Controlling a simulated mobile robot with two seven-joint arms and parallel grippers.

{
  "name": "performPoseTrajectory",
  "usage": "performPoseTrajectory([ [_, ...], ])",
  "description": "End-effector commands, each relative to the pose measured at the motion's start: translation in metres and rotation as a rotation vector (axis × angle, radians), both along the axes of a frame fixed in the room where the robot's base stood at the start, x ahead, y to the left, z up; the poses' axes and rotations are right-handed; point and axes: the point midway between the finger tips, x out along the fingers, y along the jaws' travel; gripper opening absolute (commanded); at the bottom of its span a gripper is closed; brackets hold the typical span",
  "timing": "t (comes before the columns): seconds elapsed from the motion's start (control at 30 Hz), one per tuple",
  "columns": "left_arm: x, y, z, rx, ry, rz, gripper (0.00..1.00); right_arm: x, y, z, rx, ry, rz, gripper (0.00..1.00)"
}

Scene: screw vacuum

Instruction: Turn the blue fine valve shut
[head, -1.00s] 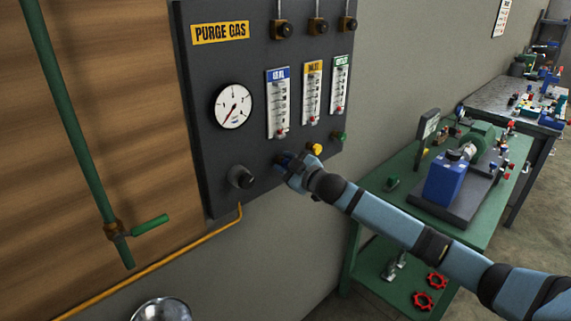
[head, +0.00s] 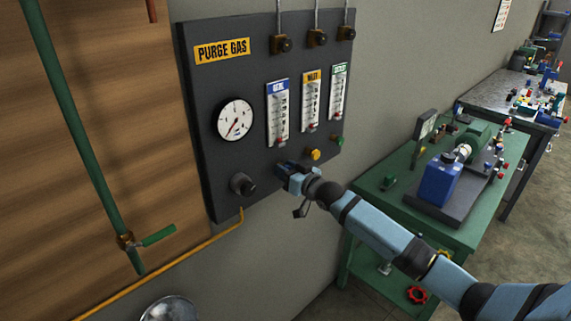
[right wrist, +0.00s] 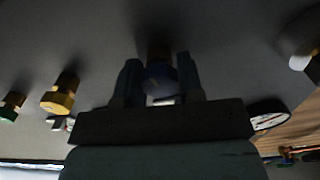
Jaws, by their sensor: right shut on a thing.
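The dark purge gas panel (head: 207,110) hangs on the wall. My right gripper (head: 284,170) is at its lower part, below the blue-labelled flow tube (head: 278,112). In the right wrist view my right gripper (right wrist: 157,82) has its two fingers on either side of the blue fine valve knob (right wrist: 160,78), shut on it. In the head view the gripper mostly hides this knob. The yellow knob (head: 313,154) and green knob (head: 337,140) stand to its right, apart from the gripper. My left gripper is not in view.
A black knob (head: 242,184) sits left of the gripper, below the round gauge (head: 235,118). A yellow pipe (head: 165,262) runs from the panel's bottom. A green bench (head: 400,215) with a blue pump unit (head: 440,180) stands to the right.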

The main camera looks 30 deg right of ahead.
Motion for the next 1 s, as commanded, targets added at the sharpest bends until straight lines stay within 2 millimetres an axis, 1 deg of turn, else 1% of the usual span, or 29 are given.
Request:
performPoseTrajectory([
  [0.03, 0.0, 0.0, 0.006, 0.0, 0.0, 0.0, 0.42, 0.0, 0.0, 0.003, 0.042, 0.01, 0.0, 0.11],
  [0.33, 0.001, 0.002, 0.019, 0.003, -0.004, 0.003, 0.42, 0.0, -0.001, 0.001, 0.321, 0.077, 0.0, 0.11],
  [0.6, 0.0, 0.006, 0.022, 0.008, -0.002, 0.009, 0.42, 0.0, -0.001, 0.0, 0.569, 0.136, 0.0, 0.11],
  [1.0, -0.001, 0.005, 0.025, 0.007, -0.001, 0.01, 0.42, 0.0, -0.001, -0.002, 0.938, 0.226, 0.0, 0.11],
])
